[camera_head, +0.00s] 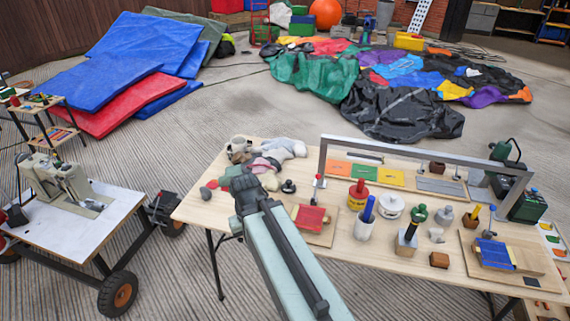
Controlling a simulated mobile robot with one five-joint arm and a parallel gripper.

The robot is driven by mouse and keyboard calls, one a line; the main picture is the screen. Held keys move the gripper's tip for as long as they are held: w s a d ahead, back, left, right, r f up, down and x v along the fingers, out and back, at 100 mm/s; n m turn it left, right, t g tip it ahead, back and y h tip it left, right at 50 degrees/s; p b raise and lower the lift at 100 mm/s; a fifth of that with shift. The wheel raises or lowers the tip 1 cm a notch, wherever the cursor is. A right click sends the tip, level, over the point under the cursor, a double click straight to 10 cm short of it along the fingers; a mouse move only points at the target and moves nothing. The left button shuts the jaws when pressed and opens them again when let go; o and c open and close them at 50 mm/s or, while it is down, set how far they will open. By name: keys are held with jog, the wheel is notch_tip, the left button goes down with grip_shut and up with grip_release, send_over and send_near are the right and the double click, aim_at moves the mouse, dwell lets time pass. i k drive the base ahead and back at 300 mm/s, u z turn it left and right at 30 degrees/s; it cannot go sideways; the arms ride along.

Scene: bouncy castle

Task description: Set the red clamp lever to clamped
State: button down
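A red block-like piece (310,218) sits on a small wooden board at the front middle of the work table; it looks like the red clamp, but its lever is too small to make out and its setting cannot be told. A small red knob (319,178) also shows by the left foot of a metal frame. My gripper (243,172) is dark and is seen from behind, above the table's left part, to the left of the red piece and apart from it. Its fingertips are hard to make out against the cloths, so its opening cannot be told.
A metal frame (425,149) spans the table (385,256). Several cans and brushes stand right of the red piece, including a red can (358,196). A blue piece (494,253) sits on another board at right. A wheeled cart (85,230) stands left.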

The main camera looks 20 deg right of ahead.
aim_at(318, 176)
jog(key=u, duration=0.5)
jog(key=i, duration=1.05)
jog(key=u, duration=0.3)
jog(key=k, duration=0.8)
jog(key=u, duration=0.2)
jog(key=i, duration=0.8)
jog(key=z, duration=0.05)
